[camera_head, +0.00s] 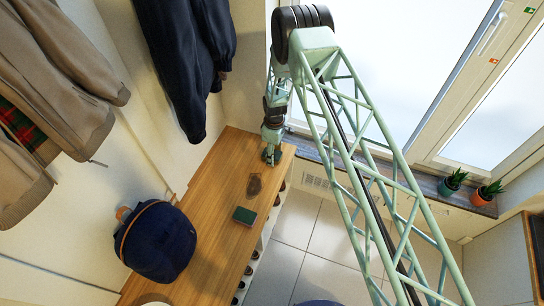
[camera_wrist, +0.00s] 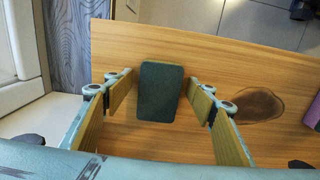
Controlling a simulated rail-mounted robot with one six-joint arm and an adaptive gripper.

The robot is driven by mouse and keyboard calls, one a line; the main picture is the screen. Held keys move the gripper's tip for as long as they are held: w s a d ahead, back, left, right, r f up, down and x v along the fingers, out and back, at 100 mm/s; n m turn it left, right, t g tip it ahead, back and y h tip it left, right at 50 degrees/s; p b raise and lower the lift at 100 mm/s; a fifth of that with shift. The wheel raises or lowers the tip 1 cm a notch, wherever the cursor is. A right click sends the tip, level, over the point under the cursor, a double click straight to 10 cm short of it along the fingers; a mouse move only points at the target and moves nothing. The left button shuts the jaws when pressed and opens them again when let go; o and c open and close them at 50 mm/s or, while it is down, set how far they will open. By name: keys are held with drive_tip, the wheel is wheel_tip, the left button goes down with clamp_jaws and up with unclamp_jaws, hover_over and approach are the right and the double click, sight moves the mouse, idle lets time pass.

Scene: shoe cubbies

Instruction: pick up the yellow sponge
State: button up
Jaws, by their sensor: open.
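In the wrist view the sponge (camera_wrist: 160,95) lies flat on the wooden bench top, its dark green face up and a thin yellow edge showing at its far end. My gripper (camera_wrist: 158,84) is open, with one finger on each side of the sponge and a visible gap on both sides. I cannot tell how high the fingertips are above the bench. In the head view my gripper (camera_head: 271,156) points down at the far end of the bench, and the sponge is not visible there, likely hidden by it.
The wooden bench (camera_head: 217,190) has a dark knot and, nearer, a dark green rectangular object (camera_head: 244,215). A navy cap or bag (camera_head: 158,243) sits at the left. Jackets (camera_head: 188,60) hang above. Two potted plants (camera_head: 487,193) stand on the sill. Shoes show below the bench.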

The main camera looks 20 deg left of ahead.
drive_tip(key=shift+c, duration=0.7)
drive_tip(key=c, duration=0.6)
drive_tip(key=shift+r, duration=0.1)
drive_tip(key=shift+r, duration=1.35)
drive_tip(key=s+d+r+p, duration=0.2)
drive_tip(key=s+d, duration=0.7)
drive_tip(key=s, duration=0.4)
drive_tip(key=shift+s, duration=0.2)
drive_tip(key=shift+r, duration=0.1)
drive_tip(key=shift+c, duration=0.7)
